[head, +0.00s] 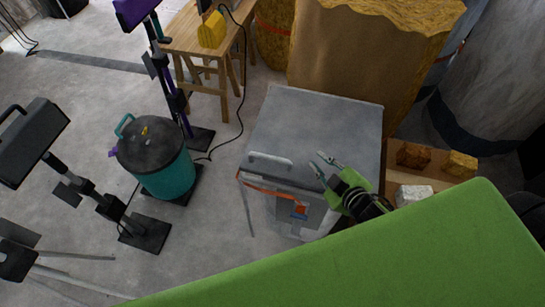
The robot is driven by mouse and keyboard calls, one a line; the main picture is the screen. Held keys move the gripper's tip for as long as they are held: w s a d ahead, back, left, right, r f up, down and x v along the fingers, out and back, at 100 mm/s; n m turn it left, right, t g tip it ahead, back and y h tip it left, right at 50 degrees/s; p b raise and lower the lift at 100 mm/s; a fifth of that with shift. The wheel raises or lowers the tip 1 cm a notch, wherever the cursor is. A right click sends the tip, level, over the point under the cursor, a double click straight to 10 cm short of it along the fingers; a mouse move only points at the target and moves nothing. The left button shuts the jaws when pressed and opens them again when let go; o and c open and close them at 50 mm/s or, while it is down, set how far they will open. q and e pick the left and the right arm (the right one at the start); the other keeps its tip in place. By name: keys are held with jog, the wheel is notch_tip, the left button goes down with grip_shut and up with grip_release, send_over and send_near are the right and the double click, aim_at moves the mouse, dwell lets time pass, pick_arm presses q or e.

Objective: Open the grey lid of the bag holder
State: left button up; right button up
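The bag holder (285,210) is a grey box in the middle of the head view, with an orange-red strip and a small label on its front. Its grey lid (318,122) lies flat over the top and looks closed. A pale bar handle (270,159) sits at the lid's front left edge. My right gripper (325,165) is over the front right part of the lid, to the right of the handle. Its two fingers are apart with nothing between them. I cannot tell whether the fingertips touch the lid. My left gripper is not in view.
A teal barrel with a black top (165,172) and black stands (145,232) are on the left. A wooden table (205,38) stands behind. A large brown sack (350,60) is close behind the lid. Blocks (413,155) lie at right. Concrete floor is free left of the holder.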

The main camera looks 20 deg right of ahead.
aim_at(278, 161)
jog(key=shift+w+a+r+n+t+y, duration=0.1)
jog(key=shift+w+n+t+y, duration=0.1)
jog(key=shift+n+y, duration=0.25)
jog(key=shift+w+r+n+t+y, duration=0.15)
jog(key=shift+n+t+y, duration=0.1)
jog(key=shift+n, duration=0.4)
jog(key=shift+a+r+n+t+y, duration=0.1)
jog(key=shift+a+n+t+y, duration=0.25)
jog(key=shift+n+y, duration=0.65)
jog(key=s+a+n+g+y, duration=0.2)
jog(key=s+a+n+y, duration=0.15)
jog(key=n+y, duration=0.25)
jog(key=p+x, duration=0.1)
jog(key=x, duration=1.2)
jog(key=shift+d+f+p, duration=0.25)
jog(key=shift+p, duration=0.1)
grip_shut()
